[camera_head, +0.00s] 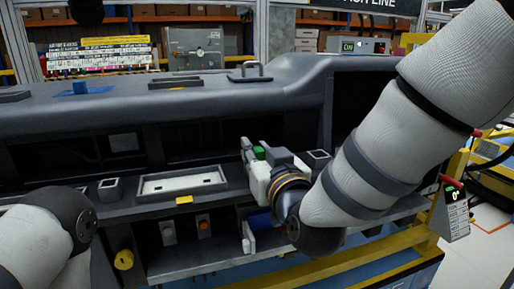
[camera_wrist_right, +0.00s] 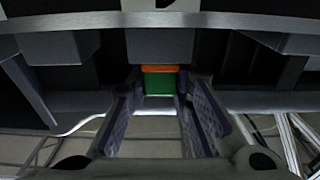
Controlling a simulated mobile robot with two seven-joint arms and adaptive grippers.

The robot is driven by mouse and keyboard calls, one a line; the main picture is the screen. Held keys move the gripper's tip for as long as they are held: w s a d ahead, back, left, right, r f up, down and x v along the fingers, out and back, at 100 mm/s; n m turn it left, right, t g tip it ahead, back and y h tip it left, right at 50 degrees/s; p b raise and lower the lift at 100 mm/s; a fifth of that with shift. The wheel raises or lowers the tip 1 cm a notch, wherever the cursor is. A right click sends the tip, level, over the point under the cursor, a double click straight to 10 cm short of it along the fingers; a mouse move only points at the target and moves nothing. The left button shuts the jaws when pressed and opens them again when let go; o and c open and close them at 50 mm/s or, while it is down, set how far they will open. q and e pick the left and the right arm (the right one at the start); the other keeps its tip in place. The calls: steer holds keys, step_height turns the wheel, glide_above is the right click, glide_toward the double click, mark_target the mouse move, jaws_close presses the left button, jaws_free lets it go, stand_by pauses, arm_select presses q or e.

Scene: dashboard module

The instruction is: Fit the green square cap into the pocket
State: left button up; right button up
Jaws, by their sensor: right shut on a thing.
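My right gripper (camera_head: 256,163) is shut on the green cap (camera_head: 259,153), in front of the dashboard's right half. The right wrist view shows the cap (camera_wrist_right: 159,84) as a green block with an orange band along its top, between my fingertips (camera_wrist_right: 160,98). A dark face of the dashboard lies just beyond it; I cannot tell whether they touch. A square grey-rimmed socket (camera_head: 318,157) is right of the gripper, and a similar one (camera_head: 110,188) is at the left. I cannot tell which is the pocket. My left gripper is out of view; only its arm shows at lower left.
The dark dashboard (camera_head: 215,101) spans the view, with a handle (camera_head: 250,71) and a blue piece (camera_head: 82,88) on top. A white recessed tray (camera_head: 180,183) lies left of the gripper. A yellow rail (camera_head: 330,260) runs below. Racks stand behind.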

steer(key=shift+f, duration=0.15)
steer(key=o, duration=0.9)
steer(key=shift+s, duration=0.1)
steer(key=v, duration=1.2)
